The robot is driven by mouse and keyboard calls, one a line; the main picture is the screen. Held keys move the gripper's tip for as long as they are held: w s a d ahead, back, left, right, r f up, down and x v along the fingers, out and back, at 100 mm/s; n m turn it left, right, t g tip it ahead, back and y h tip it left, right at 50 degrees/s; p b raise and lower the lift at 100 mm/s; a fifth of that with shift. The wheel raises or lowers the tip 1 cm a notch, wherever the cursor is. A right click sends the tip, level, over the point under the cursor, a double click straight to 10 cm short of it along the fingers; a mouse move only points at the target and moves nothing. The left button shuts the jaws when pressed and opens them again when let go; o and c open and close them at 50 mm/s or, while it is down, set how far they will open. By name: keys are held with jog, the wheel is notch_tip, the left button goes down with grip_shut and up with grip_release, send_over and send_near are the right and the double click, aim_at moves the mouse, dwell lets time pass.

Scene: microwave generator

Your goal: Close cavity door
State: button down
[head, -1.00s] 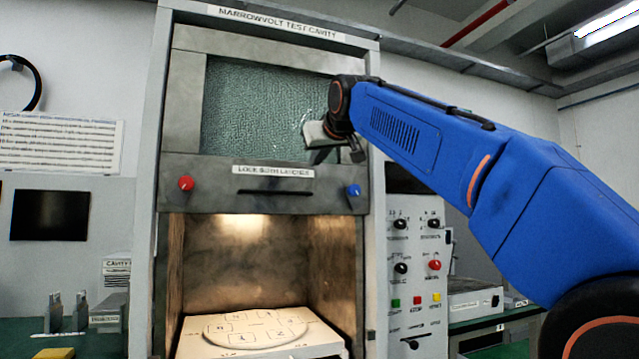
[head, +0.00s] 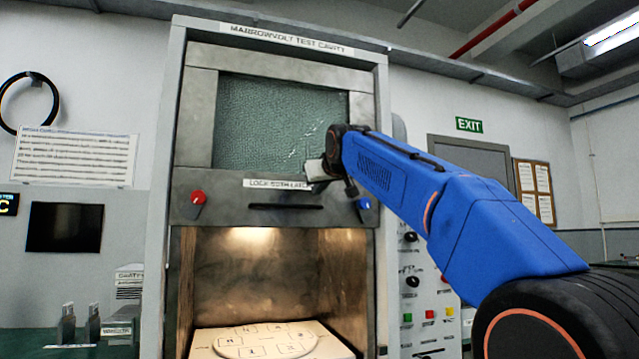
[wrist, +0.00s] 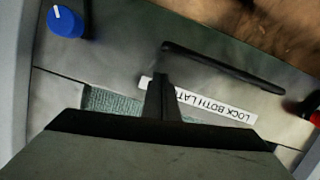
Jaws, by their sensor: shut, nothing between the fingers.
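The cavity door (head: 195,130) is a grey panel with a green mesh window (head: 265,125). It sits raised, and the lit cavity (head: 265,270) is open below it. A dark horizontal handle bar (head: 285,206) runs along the door's lower part, under a white label (head: 265,184); the bar also shows in the wrist view (wrist: 225,68). My gripper (head: 320,188) is in front of the label's right end, above the bar's right end. In the wrist view my shut, empty fingers (wrist: 163,82) point at the bar's end; I cannot tell whether they touch it.
A red knob (head: 198,197) and a blue knob (head: 363,204) flank the handle bar. A numbered round plate (head: 265,340) lies on the cavity floor. A control panel (head: 425,300) with knobs and buttons stands right of the cavity, partly behind my arm.

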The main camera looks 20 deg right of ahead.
aim_at(317, 203)
jog(key=shift+d+f, duration=0.15)
jog(key=shift+f, duration=0.55)
jog(key=shift+d+f, duration=0.1)
jog(key=shift+f, duration=0.6)
jog(key=shift+f, duration=0.1)
